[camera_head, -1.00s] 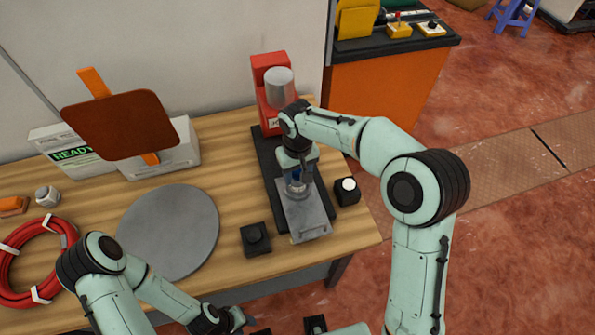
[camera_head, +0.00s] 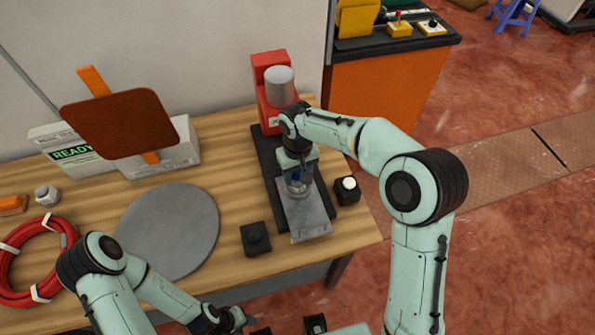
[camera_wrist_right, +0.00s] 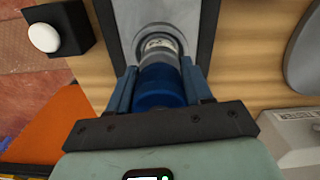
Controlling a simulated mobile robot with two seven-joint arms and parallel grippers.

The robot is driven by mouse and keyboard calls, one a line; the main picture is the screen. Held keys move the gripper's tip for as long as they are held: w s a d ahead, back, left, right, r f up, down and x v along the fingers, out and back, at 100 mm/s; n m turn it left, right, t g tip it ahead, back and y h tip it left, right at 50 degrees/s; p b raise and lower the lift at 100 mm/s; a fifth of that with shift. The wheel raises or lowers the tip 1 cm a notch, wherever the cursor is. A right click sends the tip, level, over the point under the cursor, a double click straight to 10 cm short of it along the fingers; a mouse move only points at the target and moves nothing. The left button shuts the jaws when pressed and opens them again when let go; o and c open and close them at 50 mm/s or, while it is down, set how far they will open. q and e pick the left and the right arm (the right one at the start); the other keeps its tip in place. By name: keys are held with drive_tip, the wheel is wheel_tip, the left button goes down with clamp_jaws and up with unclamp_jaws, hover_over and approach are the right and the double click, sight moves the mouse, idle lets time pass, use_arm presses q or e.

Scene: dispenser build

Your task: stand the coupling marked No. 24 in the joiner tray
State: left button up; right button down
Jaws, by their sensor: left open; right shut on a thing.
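My right gripper (camera_wrist_right: 158,85) is shut on a coupling with a blue body (camera_wrist_right: 160,88) and a grey, marked end (camera_wrist_right: 158,46). The mark is too small to read surely. The coupling is at a round grey seat in the metal tray (camera_head: 307,222) under the red press; I cannot tell whether it rests on the bottom. In the head view the right gripper (camera_head: 297,178) points down over this tray and partly hides the coupling. My left gripper (camera_head: 238,319) is open and empty at the bottom edge of the head view, away from the tray.
The red press (camera_head: 270,95) stands behind the tray. A black box with a white button (camera_head: 347,190) is close on the right, a black block (camera_head: 255,238) on the left. A grey disc (camera_head: 170,230), red coil (camera_head: 30,260) and brown panel (camera_head: 120,125) are further left.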

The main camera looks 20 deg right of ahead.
use_arm(q)
drive_tip(key=shift+f, duration=0.1)
use_arm(e)
drive_tip(key=shift+f, duration=0.2)
drive_tip(key=c, duration=0.8)
unclamp_jaws()
drive_tip(key=shift+o, duration=0.2)
